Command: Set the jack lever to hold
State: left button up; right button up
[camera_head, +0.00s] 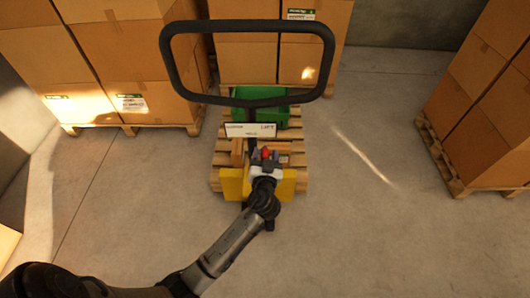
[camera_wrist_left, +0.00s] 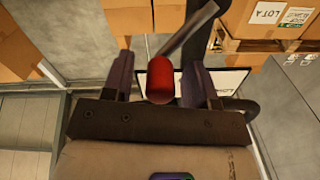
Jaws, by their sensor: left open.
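The pallet jack's black loop handle (camera_head: 328,62) stands upright in front of me, above its yellow body (camera_head: 232,186). A white label plate (camera_head: 237,130) sits on the handle stem, with "LIFT" at its right end. The jack lever is a grey metal bar (camera_wrist_left: 190,32) with a red knob (camera_wrist_left: 160,82). The red knob also shows small in the head view (camera_head: 265,153). My left gripper (camera_head: 266,155) is open, and in the left wrist view its two fingers (camera_wrist_left: 158,70) stand either side of the red knob, with gaps visible. My right gripper is out of view.
A wooden pallet (camera_head: 225,160) with a green crate (camera_head: 262,95) is behind the jack. Stacked cardboard boxes on pallets stand at the left (camera_head: 100,60), at the back (camera_head: 245,55) and at the right (camera_head: 470,90). The floor (camera_head: 370,220) right of the jack is clear.

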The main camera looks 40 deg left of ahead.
pick_arm(q)
jog(key=shift+w+a, duration=0.45)
jog(key=shift+w, duration=0.05)
grip_shut()
dwell(0.3)
